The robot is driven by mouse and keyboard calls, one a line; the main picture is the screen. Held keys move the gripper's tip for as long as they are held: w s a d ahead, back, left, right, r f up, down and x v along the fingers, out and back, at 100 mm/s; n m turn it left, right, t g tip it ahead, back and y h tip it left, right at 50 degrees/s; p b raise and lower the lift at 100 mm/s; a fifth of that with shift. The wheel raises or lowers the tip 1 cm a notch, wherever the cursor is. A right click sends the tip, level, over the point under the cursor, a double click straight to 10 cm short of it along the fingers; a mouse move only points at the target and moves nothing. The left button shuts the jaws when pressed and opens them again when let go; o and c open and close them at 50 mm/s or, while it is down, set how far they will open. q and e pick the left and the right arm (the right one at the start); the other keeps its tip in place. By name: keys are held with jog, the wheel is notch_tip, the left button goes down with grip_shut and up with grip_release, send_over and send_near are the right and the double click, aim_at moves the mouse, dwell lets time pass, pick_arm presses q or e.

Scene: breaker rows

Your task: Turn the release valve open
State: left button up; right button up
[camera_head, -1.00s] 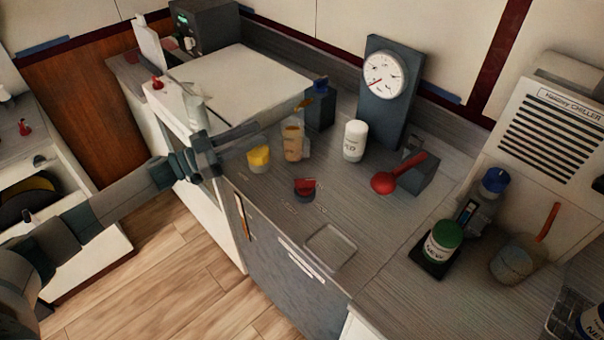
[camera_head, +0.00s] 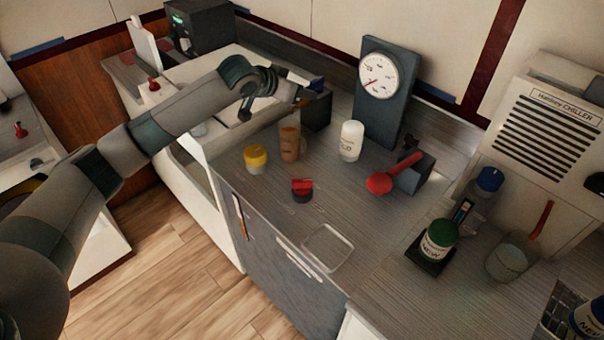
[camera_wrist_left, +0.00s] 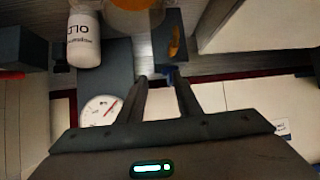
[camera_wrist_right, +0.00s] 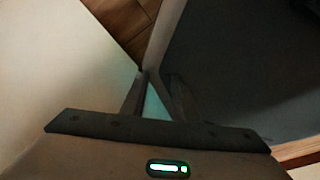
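My left gripper (camera_head: 309,92) is at the dark block (camera_head: 316,115) with a blue top part (camera_head: 317,85), left of the gauge. Its fingers (camera_wrist_left: 162,92) stand apart with nothing visible between them in the left wrist view, where an orange lever-like piece (camera_wrist_left: 175,40) shows ahead. A red handle with a round end (camera_head: 379,183) sticks out of a grey block (camera_head: 414,174) right of the gauge. No label tells which fitting is the release valve. My right gripper (camera_wrist_right: 155,95) is open and empty in its wrist view and outside the head view.
The round gauge (camera_head: 384,76) stands on a grey panel. A white bottle (camera_head: 350,141), a brown container (camera_head: 289,142), a yellow-topped jar (camera_head: 256,159) and a red-topped piece (camera_head: 302,190) stand on the counter (camera_head: 270,215). A green-lidded jar (camera_head: 440,240) stands at right.

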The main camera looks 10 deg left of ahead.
pick_arm(q)
jog(key=s+d+r+m+g, duration=0.1)
jog(key=s+d+m+g, duration=0.1)
jog(key=s+d+g, duration=0.15)
notch_tip(320, 180, up, 6)
jog(key=m+g+y, duration=0.5)
jog(key=m+g, duration=0.2)
send_over(302, 180)
jog(key=shift+t, duration=0.25)
pick_arm(e)
jog(key=shift+s+d+g, duration=0.15)
jog(key=shift+s+d, duration=0.2)
jog(key=shift+s, duration=0.25)
jog(key=shift+s+d+g, duration=0.15)
jog(key=shift+s+d, duration=0.15)
jog(key=shift+s, duration=0.3)
pick_arm(q)
jog(key=shift+f+p, duration=0.15)
jog(key=shift+p, duration=0.15)
pick_arm(e)
jog(key=shift+r, duration=0.1)
